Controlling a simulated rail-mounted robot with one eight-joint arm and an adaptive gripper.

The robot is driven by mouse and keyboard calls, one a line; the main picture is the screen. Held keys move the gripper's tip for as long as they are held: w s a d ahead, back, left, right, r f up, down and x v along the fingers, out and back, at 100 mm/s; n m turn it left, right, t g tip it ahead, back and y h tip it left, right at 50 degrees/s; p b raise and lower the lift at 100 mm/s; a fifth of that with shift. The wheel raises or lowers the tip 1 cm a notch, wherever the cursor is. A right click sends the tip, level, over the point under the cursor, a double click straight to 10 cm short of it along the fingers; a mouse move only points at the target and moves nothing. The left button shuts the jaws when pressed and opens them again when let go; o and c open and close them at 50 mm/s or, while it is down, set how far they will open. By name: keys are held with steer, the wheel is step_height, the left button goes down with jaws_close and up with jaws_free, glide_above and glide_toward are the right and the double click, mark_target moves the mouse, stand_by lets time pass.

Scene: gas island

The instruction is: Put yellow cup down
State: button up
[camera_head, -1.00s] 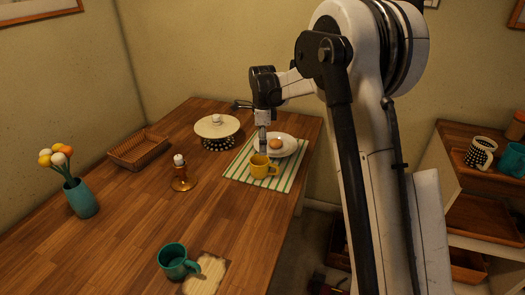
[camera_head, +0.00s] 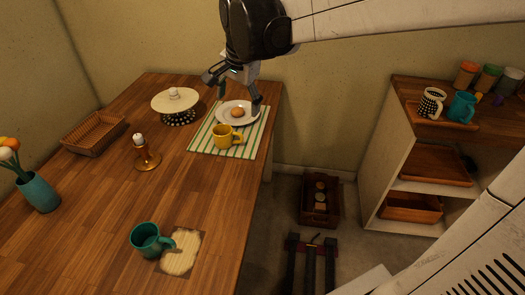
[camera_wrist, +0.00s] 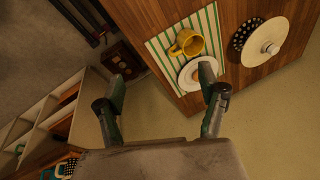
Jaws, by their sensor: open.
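The yellow cup (camera_head: 226,137) stands upright on the green-and-white striped placemat (camera_head: 200,142), in front of a white plate (camera_head: 223,112) that holds a round brown bun (camera_head: 238,112). The cup also shows in the wrist view (camera_wrist: 187,43), on the striped mat (camera_wrist: 208,20) beside the plate. My gripper (camera_head: 233,92) is open and empty, raised above the far end of the table and apart from the cup. In the wrist view its two fingers (camera_wrist: 160,95) are spread wide, with one overlapping the plate in the picture.
On the table (camera_head: 190,200) stand a lidded dotted dish (camera_head: 175,103), a candle holder (camera_head: 147,157), a wicker basket (camera_head: 95,132), a teal vase (camera_head: 39,192) and a teal cup (camera_head: 149,240). A shelf (camera_head: 400,150) with cups stands right.

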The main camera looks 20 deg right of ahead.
steer(key=s+f+n+t, duration=0.2)
steer(key=s+n, duration=0.3)
steer(key=s, duration=0.5)
steer(key=s+f+n+t, duration=0.1)
steer(key=s+n, duration=0.4)
steer(key=s, duration=0.6)
steer(key=shift+s+a+f+n+t, duration=0.15)
steer(key=shift+s+f+n+t, duration=0.15)
steer(key=shift+f+t, duration=0.1)
